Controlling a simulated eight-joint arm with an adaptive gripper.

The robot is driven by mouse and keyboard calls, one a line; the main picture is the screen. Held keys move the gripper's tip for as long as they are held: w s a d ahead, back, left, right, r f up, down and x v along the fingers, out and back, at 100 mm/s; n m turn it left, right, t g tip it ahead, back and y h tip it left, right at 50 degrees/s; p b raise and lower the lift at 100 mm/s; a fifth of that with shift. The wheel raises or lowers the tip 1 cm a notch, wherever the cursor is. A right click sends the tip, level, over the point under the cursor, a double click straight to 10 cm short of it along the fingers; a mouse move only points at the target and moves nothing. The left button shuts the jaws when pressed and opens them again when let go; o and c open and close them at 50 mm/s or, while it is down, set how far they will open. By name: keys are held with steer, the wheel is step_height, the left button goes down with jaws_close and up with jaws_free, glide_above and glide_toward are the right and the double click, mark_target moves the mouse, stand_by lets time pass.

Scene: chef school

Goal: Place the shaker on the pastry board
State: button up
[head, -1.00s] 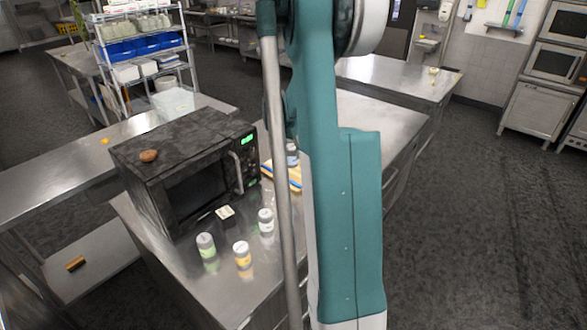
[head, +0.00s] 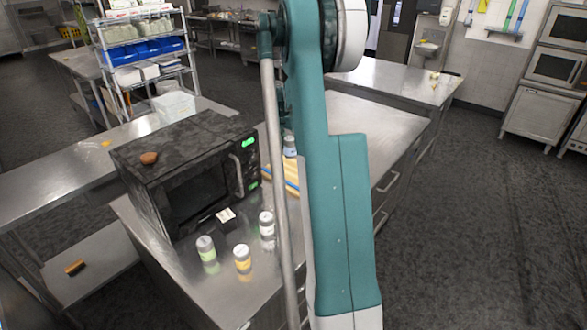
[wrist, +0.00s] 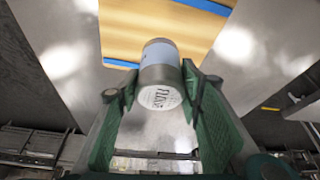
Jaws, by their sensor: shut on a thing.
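My gripper (wrist: 160,85) is shut on a shaker (wrist: 159,60) in the wrist view. The shaker is a small grey cylinder with a pale blue-white band and a white printed end, held between the green fingers. The pastry board (wrist: 205,38), wooden with blue stripes, lies beyond the shaker in that view. In the head view, the shaker (head: 290,146) shows beside my arm, just above the far end of the board (head: 270,177) in the picture. My arm hides the gripper and part of the board there. I cannot tell how high the shaker is above the board.
Three more shakers stand on the steel counter in front: green-labelled (head: 206,248), yellow-labelled (head: 242,259) and white (head: 266,228). The counter right of my arm is clear.

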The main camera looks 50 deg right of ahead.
mark_target(287, 150)
steer(key=shift+f, duration=3.05)
steer(key=shift+f, duration=1.85)
steer(key=shift+f+b, duration=0.2)
steer(key=shift+b, duration=0.15)
steer(key=o, duration=1)
steer(key=shift+c, duration=0.2)
steer(key=shift+r, duration=0.15)
steer(key=shift+p+v, duration=0.4)
steer(key=shift+v, duration=5.65)
steer(key=shift+d, duration=0.1)
